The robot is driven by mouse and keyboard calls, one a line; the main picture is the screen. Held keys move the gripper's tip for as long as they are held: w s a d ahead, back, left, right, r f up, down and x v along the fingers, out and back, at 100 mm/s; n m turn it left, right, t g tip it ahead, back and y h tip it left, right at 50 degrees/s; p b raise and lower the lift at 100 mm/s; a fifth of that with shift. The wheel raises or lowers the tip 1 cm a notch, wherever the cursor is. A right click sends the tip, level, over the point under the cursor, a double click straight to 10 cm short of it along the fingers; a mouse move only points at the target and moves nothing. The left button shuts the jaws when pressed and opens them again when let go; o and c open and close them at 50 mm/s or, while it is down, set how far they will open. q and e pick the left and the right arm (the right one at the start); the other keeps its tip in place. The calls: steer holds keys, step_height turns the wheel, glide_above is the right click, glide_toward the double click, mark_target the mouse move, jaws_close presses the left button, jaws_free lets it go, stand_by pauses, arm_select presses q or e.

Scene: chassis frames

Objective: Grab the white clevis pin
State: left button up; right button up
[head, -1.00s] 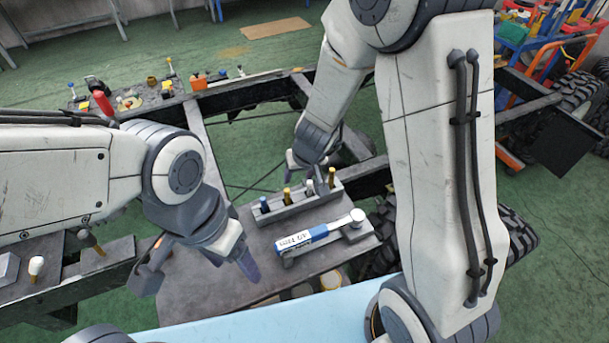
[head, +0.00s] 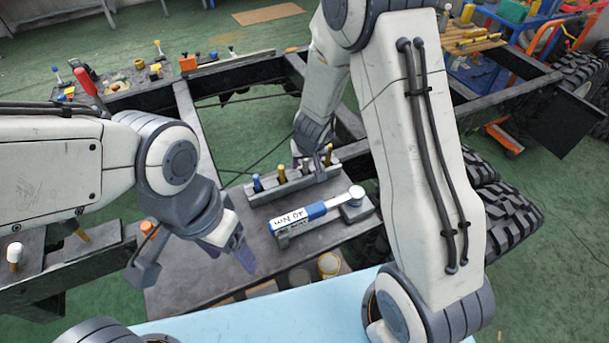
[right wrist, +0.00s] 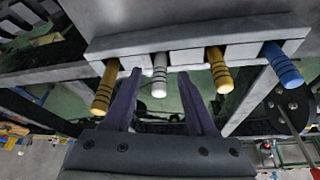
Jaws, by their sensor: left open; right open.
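The white clevis pin (right wrist: 159,75) stands in a grey rack (right wrist: 110,42) between two gold pins (right wrist: 106,88) (right wrist: 218,70). A blue pin (right wrist: 282,65) is at the rack's end. In the right wrist view, my right gripper (right wrist: 159,84) is open, with one purple finger on each side of the white pin. I cannot tell whether the fingers touch it. In the head view, the rack (head: 292,190) sits on the grey table, and my right gripper (head: 308,158) is at its far side, partly hidden. My left gripper (head: 195,262) is open and empty over the table's left part.
A blue-and-white torque wrench (head: 315,212) lies in front of the rack. A white-topped peg (head: 14,252) stands on a block at the far left.

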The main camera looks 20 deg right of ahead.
steer(key=shift+w+f, duration=0.2)
steer(key=shift+f, duration=0.35)
steer(key=shift+r, duration=0.1)
jaws_close()
steer(key=shift+r, duration=0.15)
